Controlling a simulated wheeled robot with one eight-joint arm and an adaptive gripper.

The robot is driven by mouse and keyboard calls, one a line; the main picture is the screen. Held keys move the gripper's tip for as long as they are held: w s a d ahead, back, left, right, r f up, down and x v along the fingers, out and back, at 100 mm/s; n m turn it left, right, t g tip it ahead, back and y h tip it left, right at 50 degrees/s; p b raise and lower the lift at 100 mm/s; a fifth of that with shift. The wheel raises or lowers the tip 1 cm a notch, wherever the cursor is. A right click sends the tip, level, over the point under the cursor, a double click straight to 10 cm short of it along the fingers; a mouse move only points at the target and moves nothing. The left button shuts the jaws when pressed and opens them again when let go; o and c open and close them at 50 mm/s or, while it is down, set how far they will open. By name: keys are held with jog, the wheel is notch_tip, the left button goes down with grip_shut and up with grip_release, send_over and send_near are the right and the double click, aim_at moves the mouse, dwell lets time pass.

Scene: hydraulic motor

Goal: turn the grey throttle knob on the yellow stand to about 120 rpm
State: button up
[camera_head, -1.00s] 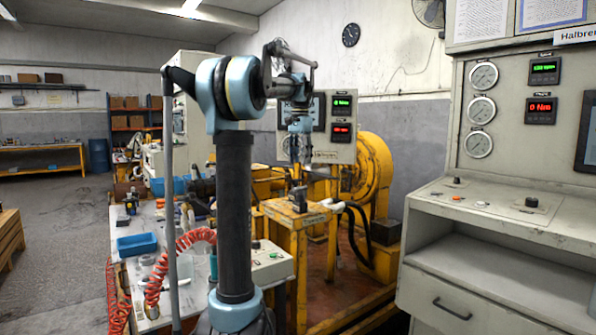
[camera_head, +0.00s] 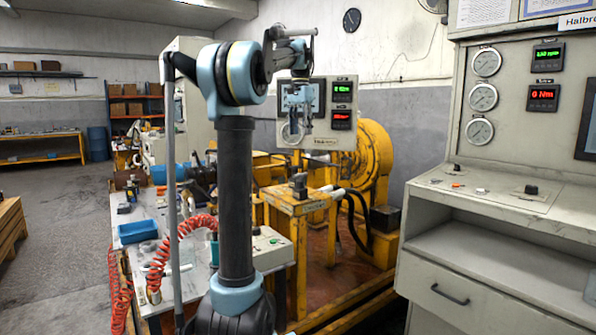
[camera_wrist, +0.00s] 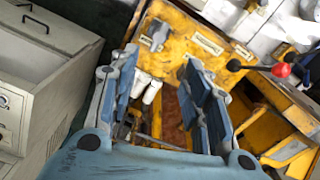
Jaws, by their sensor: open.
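The grey throttle knob (camera_head: 299,183) stands on the flat top of the yellow stand (camera_head: 303,210). In the wrist view the grey knob (camera_wrist: 157,33) shows at the top, on the stand's yellow plate (camera_wrist: 190,30), beside a small label. My gripper (camera_head: 297,133) hangs well above the knob, apart from it, in front of the grey display panel. In the wrist view my gripper (camera_wrist: 160,66) has its two blue fingers spread apart with nothing held between them. The knob lies beyond the fingertips. The knob's pointer is too small to read.
A grey panel with green and red readouts (camera_head: 342,104) stands behind the gripper; the digits are unclear. A large grey console (camera_head: 500,200) stands at the right. White-tipped handles (camera_head: 333,191) lie beside the stand. A red-ball lever (camera_wrist: 281,70) shows at the right.

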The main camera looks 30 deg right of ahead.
aim_at(300, 177)
notch_tip(300, 177, down, 17)
jog(key=shift+r, duration=0.2)
dwell(0.4)
grip_shut()
